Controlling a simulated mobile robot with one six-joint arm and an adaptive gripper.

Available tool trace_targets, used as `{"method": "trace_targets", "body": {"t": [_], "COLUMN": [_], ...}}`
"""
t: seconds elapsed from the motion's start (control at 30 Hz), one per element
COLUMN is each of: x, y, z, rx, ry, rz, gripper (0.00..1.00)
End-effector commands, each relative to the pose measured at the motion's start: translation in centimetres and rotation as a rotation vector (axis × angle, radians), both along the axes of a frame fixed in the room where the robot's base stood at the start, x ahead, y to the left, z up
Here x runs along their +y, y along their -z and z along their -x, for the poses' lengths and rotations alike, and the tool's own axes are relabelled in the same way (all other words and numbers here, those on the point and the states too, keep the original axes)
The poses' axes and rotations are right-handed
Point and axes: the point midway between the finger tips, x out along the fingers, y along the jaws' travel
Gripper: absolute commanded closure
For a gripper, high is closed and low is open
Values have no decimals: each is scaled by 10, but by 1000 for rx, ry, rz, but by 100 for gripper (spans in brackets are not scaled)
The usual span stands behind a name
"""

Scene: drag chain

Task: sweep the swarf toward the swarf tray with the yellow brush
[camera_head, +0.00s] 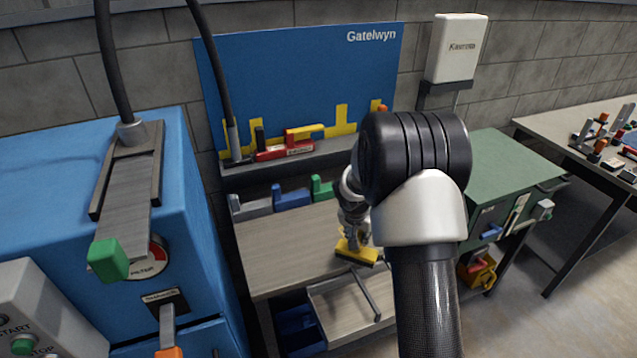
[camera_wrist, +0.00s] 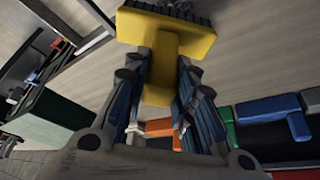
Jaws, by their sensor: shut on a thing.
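My gripper (camera_head: 355,222) is over the wooden-topped bench, shut on the handle of the yellow brush (camera_head: 357,252). In the wrist view my gripper (camera_wrist: 160,70) has its fingers on both sides of the yellow handle, and the brush (camera_wrist: 170,42) has dark bristles along its far edge. The brush head is low over the bench top, near its front edge; whether it touches is not clear. A shallow pale tray (camera_head: 330,312) with a raised rim sits below that front edge, probably the swarf tray. I cannot clearly make out any swarf; my arm hides part of the bench.
Grey, blue (camera_head: 291,197) and green (camera_head: 321,186) blocks line the back of the bench. A red-and-yellow tool (camera_head: 290,150) lies on the ledge above. A blue machine (camera_head: 180,220) stands at left, a green-topped cabinet (camera_head: 505,165) at right. The bench's left part is clear.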

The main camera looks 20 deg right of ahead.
Motion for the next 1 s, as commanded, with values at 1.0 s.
{"method": "trace_targets", "body": {"t": [1.0], "x": [-1], "y": [-82], "z": [-3], "rx": [0], "ry": [-9], "rz": [-1], "gripper": [100]}}
